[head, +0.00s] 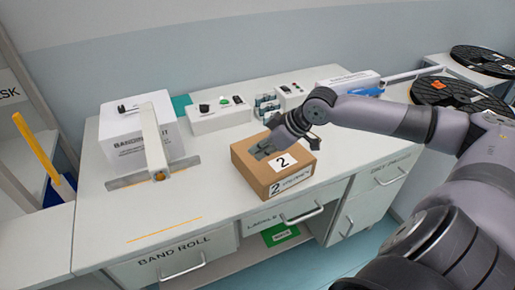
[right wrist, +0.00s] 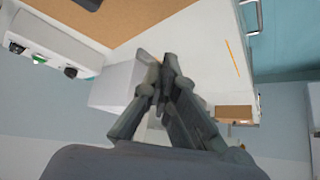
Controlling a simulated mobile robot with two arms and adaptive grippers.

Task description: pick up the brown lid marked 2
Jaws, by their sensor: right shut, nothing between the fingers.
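The brown lid marked 2 (head: 263,171) lies on top of a brown box (head: 255,182) on the white counter, with a white "2" label on its right part. A brown surface, which looks like this lid, fills the upper left of the right wrist view (right wrist: 150,18). My right gripper (head: 263,149) is over the far part of the lid in the head view and hides some of it. Its fingers are shut and empty, as the right wrist view also shows (right wrist: 162,62). I cannot tell whether they touch the lid. My left gripper is not in view.
A white banding unit (head: 125,138) with an upright post stands left of the box. Small parts sit on a white block (head: 219,116) behind it. Black reels (head: 455,93) lie at the right. The counter's front left area is clear, with drawers below.

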